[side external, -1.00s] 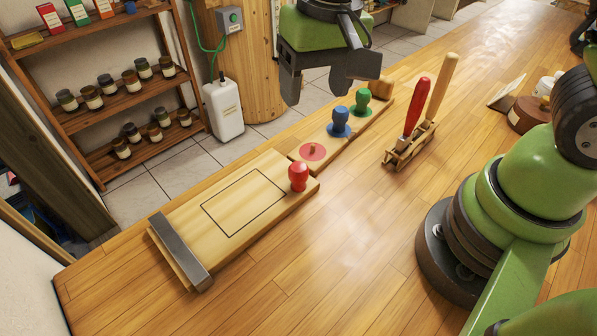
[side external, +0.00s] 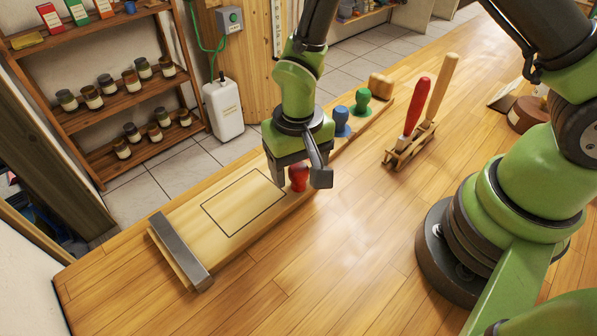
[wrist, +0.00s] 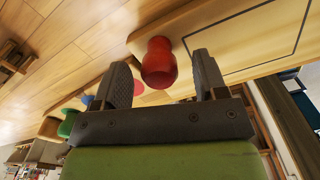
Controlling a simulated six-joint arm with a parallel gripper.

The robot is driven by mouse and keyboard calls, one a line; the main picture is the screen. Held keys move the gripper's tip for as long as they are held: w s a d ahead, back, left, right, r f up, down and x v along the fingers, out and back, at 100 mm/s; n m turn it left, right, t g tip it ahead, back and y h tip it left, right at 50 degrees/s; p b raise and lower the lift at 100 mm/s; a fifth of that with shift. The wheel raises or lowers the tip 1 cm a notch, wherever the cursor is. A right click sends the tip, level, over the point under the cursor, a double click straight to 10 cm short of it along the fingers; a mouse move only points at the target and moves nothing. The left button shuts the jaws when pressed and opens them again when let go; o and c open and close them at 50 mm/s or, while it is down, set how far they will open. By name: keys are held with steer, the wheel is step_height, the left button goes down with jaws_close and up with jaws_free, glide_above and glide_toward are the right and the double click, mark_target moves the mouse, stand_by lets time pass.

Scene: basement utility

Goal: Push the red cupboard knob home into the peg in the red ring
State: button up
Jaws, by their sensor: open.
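The red cupboard knob (side external: 298,177) stands upright on the right end of the wooden board (side external: 185,214). My gripper (side external: 300,182) is open just above and around it, with one finger on each side. In the wrist view the red knob (wrist: 159,63) lies between the two open fingertips of my gripper (wrist: 161,72), just beyond them; I cannot tell whether either finger touches it. The red ring (wrist: 138,88) shows only in part in the wrist view, beside the left finger. It is hidden behind my gripper in the side view, and its peg cannot be made out.
A wooden rack (side external: 410,146) holds two handled tools to the right.

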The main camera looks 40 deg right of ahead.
mark_target(299, 165)
steer(key=shift+f, duration=0.5)
steer(key=shift+c, duration=0.3)
steer(key=c, duration=0.9)
steer(key=shift+c, duration=0.2)
step_height(299, 165, up, 10)
steer(key=shift+r, duration=0.1)
steer(key=shift+d, duration=0.1)
steer(key=w+d+f+n, duration=0.1)
steer(key=w+d, duration=0.3)
steer(key=d, duration=0.4)
steer(key=shift+w+f+n, duration=0.25)
steer(key=shift+f+n, duration=0.05)
steer(key=shift+f, duration=0.35)
